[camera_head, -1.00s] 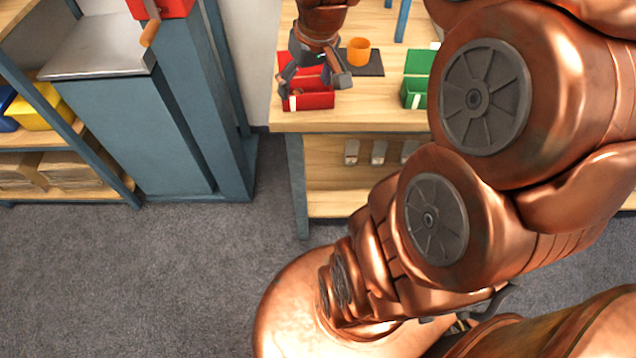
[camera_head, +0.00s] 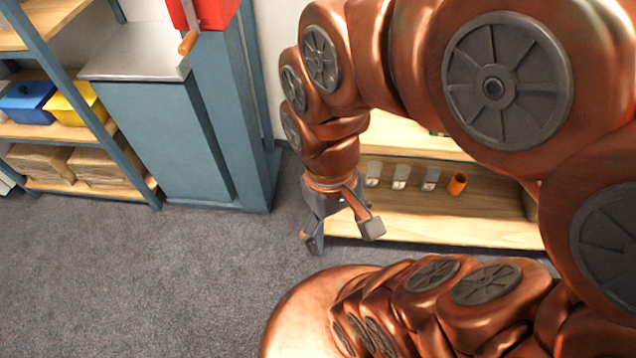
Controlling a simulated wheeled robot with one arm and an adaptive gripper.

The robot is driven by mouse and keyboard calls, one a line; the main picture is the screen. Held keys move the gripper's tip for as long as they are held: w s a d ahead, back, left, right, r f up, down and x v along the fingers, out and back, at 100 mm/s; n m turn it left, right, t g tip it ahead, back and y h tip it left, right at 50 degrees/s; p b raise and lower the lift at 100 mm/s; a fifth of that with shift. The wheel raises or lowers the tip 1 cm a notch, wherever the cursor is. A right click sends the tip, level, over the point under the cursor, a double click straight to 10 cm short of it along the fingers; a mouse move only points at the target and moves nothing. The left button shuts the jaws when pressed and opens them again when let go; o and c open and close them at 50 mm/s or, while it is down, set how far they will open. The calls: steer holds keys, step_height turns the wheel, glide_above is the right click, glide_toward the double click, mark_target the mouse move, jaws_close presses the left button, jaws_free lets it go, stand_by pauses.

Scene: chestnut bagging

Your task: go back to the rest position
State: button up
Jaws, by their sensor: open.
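My gripper (camera_head: 343,238) points down in front of the lower wooden shelf, over the grey carpet. Its fingers are spread and nothing is between them. My copper arm arches across the right half of the view and hides most of the table top. An orange cup-shaped thing (camera_head: 457,184) shows on the lower shelf.
Several small grey-white items (camera_head: 401,176) stand on the lower shelf (camera_head: 450,228). At left are a blue cabinet (camera_head: 165,140) with a metal top, a red machine (camera_head: 212,12), and a rack with blue (camera_head: 27,102) and yellow (camera_head: 76,103) bins. The carpet (camera_head: 130,270) is clear at lower left.

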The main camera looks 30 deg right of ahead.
steer(key=s+p+v, duration=0.2)
steer(key=p+v, duration=0.9)
steer(key=shift+r+t, duration=0.3)
steer(key=shift+r, duration=0.35)
